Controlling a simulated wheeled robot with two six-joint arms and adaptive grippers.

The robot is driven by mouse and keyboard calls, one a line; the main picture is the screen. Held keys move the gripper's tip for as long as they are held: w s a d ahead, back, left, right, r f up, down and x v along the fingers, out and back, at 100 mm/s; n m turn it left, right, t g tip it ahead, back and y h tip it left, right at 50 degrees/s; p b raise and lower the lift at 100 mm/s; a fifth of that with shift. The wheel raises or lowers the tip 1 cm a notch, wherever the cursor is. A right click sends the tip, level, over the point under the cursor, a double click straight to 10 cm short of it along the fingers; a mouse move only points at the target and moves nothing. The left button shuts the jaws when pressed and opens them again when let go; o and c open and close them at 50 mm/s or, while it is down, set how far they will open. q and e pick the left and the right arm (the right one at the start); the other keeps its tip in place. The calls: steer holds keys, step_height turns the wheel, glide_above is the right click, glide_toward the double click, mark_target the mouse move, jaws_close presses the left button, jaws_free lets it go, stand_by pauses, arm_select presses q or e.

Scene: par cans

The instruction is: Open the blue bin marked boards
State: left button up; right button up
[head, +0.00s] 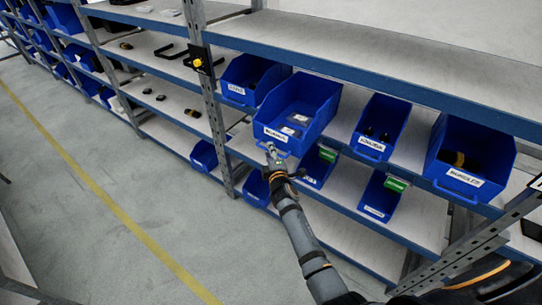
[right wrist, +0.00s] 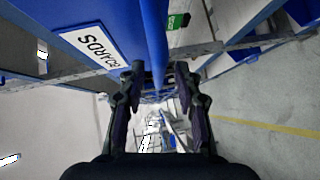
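The blue bin marked boards (head: 297,112) stands on the middle shelf and sticks out past the shelf's front edge. Small packets lie inside it. Its white BOARDS label (right wrist: 91,46) is readable in the right wrist view. My right gripper (head: 272,150) is at the bin's front lip, below the label. In the right wrist view my right gripper's fingers (right wrist: 159,78) stand apart, with a blue edge of the bin between them. I see no clear sign that they press on it. My left gripper is not in view.
Other blue bins stand on the same shelf: one to the left (head: 240,92), one to the right (head: 378,133) and a far right one (head: 462,165). Bins with green tags are below. A metal upright (head: 213,110) is left of the boards bin. The aisle floor (head: 130,200) is clear.

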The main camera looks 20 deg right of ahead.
steer(key=s+r, duration=0.1)
steer(key=s, duration=0.5)
steer(key=shift+s+a, duration=0.15)
steer(key=shift+a, duration=0.25)
steer(key=s+f+m+g+b, duration=0.1)
steer(key=s+f+m+g, duration=0.15)
steer(key=s+f, duration=0.6)
steer(key=s+d+f+m+g+y, duration=0.1)
steer(key=s+f+m+g, duration=0.15)
steer(key=f, duration=1.15)
steer(key=s+f+m+g+b, duration=0.1)
steer(key=s+f+g, duration=0.2)
steer(key=s+f, duration=0.65)
steer(key=s+d+f+m+g, duration=0.2)
steer(key=s+f, duration=0.4)
steer(key=s, duration=0.4)
steer(key=s+d+f+m+g+b, duration=0.1)
steer(key=s+d+f+m+g, duration=0.1)
steer(key=s+f, duration=0.4)
steer(key=s+d+f+m+g, duration=0.3)
steer(key=s+f, duration=0.4)
steer(key=s, duration=0.6)
steer(key=shift+s+d+m, duration=0.35)
steer(key=shift+d+m, duration=0.3)
steer(key=shift+m, duration=0.25)
